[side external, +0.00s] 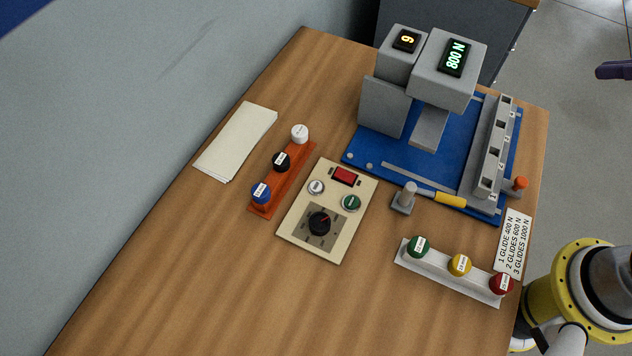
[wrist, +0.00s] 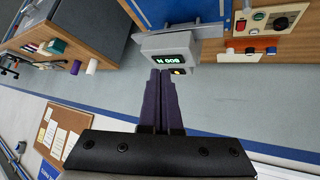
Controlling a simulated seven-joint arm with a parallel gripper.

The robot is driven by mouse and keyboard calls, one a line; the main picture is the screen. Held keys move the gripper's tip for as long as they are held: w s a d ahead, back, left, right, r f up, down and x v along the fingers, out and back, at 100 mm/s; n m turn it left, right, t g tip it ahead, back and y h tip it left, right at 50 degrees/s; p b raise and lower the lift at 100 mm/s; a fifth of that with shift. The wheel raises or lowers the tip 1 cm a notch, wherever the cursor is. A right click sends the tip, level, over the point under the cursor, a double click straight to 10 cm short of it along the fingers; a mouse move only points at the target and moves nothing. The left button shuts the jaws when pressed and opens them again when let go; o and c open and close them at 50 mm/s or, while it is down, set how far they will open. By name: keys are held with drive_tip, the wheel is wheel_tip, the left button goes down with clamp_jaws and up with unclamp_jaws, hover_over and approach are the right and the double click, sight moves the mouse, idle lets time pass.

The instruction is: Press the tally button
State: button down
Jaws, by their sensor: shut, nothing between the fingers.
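A beige control panel (side external: 290,235) lies on the table in the side view. It carries a white button (side external: 316,187), a green button (side external: 351,203), a red rocker switch (side external: 345,176) and a black dial (side external: 319,222). The button labels are too small to read, so I cannot tell which is the tally button. A small display (side external: 407,40) on the grey press shows one orange digit. The larger display (side external: 455,57) reads 800 N, and it also shows in the wrist view (wrist: 172,61). My gripper (wrist: 163,73) is shut and empty, its purple fingers away from the panel and buttons.
An orange rack (side external: 271,195) holds white, black and blue knobs. A white rack (side external: 440,276) holds green, yellow and red ones. The press stands on a blue base (side external: 390,164) beside a grey slotted rail (side external: 490,150). The table's near left is clear.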

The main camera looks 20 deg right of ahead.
drive_tip(key=w+a+r+n+t+y, duration=0.1)
drive_tip(key=w+a+r+n, duration=0.1)
drive_tip(key=w+a, duration=0.3)
drive_tip(key=w+a+r+n+t+y, duration=0.1)
drive_tip(key=w+a+r+n+t, duration=0.15)
drive_tip(key=w, duration=0.55)
drive_tip(key=w+a+f+n, duration=0.2)
drive_tip(key=w+a+f, duration=0.1)
drive_tip(key=w+a, duration=0.35)
drive_tip(key=a+f+n+g, duration=0.2)
drive_tip(key=a+f, duration=0.8)
drive_tip(key=a, duration=0.1)
drive_tip(key=s+a+f+n+g, duration=0.2)
drive_tip(key=s+a+f, duration=0.5)
drive_tip(key=a+f, duration=0.2)
wheel_tip(320, 180, down, 2)
drive_tip(key=shift+a+f+y, duration=0.1)
drive_tip(key=shift+a+y, duration=0.3)
drive_tip(key=shift+w, duration=0.1)
